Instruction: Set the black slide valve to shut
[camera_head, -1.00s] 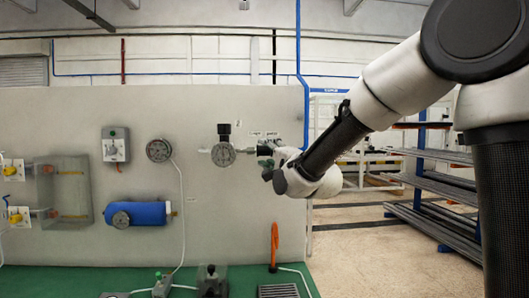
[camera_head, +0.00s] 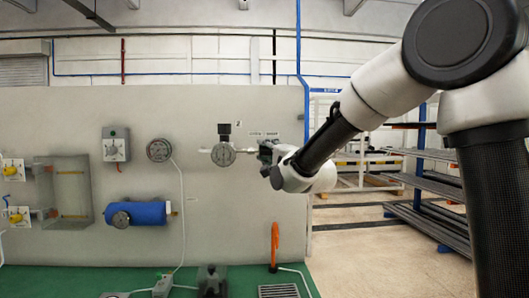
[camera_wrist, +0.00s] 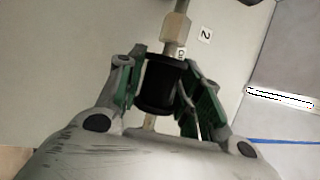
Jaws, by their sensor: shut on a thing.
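The black slide valve, a black spool-shaped sleeve (camera_wrist: 158,88), sits between my fingers in the wrist view. A metal hex fitting (camera_wrist: 175,28) on its pipe lies beyond it, beside a label marked 2. My gripper (camera_wrist: 163,62) is shut on the black sleeve, with a green-padded finger on each side. In the head view my gripper (camera_head: 266,154) is at the panel, just right of the round gauge (camera_head: 223,154). There the fingers and wrist hide most of the sleeve. I cannot read the valve's position marks clearly.
The grey panel (camera_head: 100,240) carries a blue cylinder (camera_head: 143,214), another gauge (camera_head: 159,150), a switch box (camera_head: 116,144) and yellow knobs at the left. An orange handle (camera_head: 274,245) stands below my gripper. Metal racks (camera_head: 425,200) stand at the right, with open floor before them.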

